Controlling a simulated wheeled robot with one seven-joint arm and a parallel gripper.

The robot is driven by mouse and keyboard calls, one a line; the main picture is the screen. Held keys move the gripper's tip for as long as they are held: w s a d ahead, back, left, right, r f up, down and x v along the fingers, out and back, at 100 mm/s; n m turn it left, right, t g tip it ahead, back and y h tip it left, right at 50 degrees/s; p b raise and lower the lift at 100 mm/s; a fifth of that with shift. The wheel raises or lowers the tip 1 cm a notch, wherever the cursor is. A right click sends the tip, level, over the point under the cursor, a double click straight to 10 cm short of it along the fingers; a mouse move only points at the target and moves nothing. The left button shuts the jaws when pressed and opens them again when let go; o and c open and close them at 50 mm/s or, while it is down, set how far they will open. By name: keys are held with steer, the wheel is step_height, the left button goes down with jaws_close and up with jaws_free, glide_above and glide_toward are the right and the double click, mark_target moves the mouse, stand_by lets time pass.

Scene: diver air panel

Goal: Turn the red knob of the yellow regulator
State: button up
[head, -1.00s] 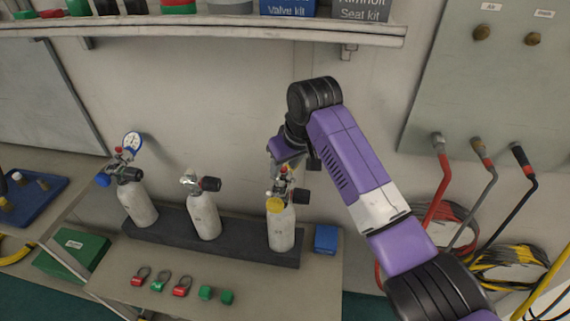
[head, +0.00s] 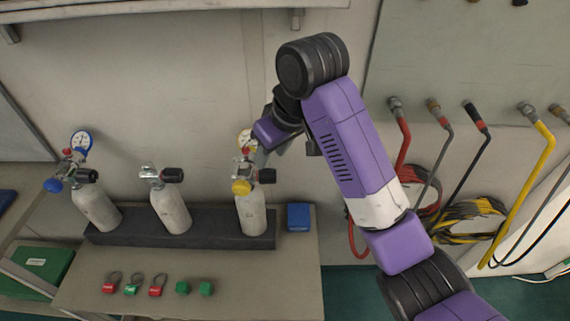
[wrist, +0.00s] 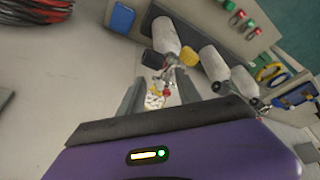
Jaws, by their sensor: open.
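The yellow regulator (head: 241,187) sits on the valve of the rightmost grey cylinder (head: 252,215). Its small red knob (head: 245,150) is above the yellow cap, partly crowded by my gripper (head: 262,156), which is just to its right. In the wrist view the red knob (wrist: 167,92) lies between the fingers of my gripper (wrist: 161,86) as seen from there, with a round gauge (wrist: 153,101) close to it. My gripper is open and its jaws are empty. I cannot tell whether a finger touches the regulator. The yellow cap (wrist: 190,56) is beyond the fingertips.
Two more cylinders stand left in the dark rack (head: 120,235), the far one with a blue regulator (head: 54,185). A blue box (head: 299,216) is right of the rack. Small red and green parts lie in front. Hoses (head: 468,215) hang on the right wall.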

steer(key=shift+s+d+p, duration=0.35)
steer(key=shift+s+d, duration=1)
steer(key=shift+s, duration=0.25)
steer(key=shift+w+a, duration=0.1)
